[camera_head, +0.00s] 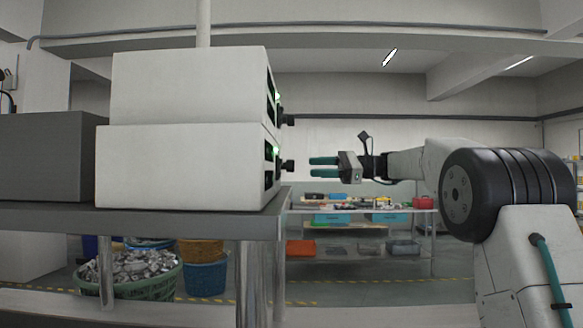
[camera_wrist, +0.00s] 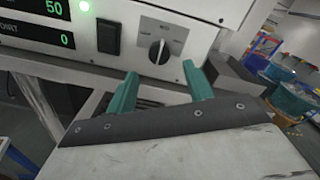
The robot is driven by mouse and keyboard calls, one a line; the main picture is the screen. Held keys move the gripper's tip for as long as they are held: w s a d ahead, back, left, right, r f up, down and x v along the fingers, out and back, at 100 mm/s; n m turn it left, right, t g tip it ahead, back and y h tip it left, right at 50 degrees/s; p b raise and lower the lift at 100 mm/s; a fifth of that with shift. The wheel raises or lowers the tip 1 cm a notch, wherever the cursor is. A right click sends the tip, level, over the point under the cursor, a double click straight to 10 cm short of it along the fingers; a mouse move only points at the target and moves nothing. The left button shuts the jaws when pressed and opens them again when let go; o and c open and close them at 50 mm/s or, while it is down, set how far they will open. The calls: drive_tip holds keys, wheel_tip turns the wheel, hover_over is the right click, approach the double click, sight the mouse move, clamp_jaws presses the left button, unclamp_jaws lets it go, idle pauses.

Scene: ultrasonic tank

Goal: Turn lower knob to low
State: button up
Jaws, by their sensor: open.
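Two white control boxes are stacked on a grey table. The lower box (camera_head: 180,165) carries the lower knob (camera_head: 288,166), a dark knob on its right-facing panel. In the wrist view the lower knob (camera_wrist: 157,51) is round and black with a light pointer mark, and its pointer stands roughly upright; the dial labels are too small to read. My gripper (camera_head: 318,167) has teal fingers, open and empty, level with the lower knob and a short gap to its right. In the wrist view my gripper (camera_wrist: 160,87) has its fingertips on either side below the knob, apart from it.
The upper box (camera_head: 190,85) has its own knob (camera_head: 288,120) just above. A black switch (camera_wrist: 108,37) and a green light sit left of the lower knob. The table edge (camera_head: 250,228) lies below. Baskets (camera_head: 130,283) stand under it. Free space lies right of the panel.

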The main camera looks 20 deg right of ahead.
sight(291, 166)
drive_tip(key=x, duration=0.7)
drive_tip(key=shift+a+r, duration=0.15)
drive_tip(key=shift+a, duration=0.25)
drive_tip(key=c, duration=1)
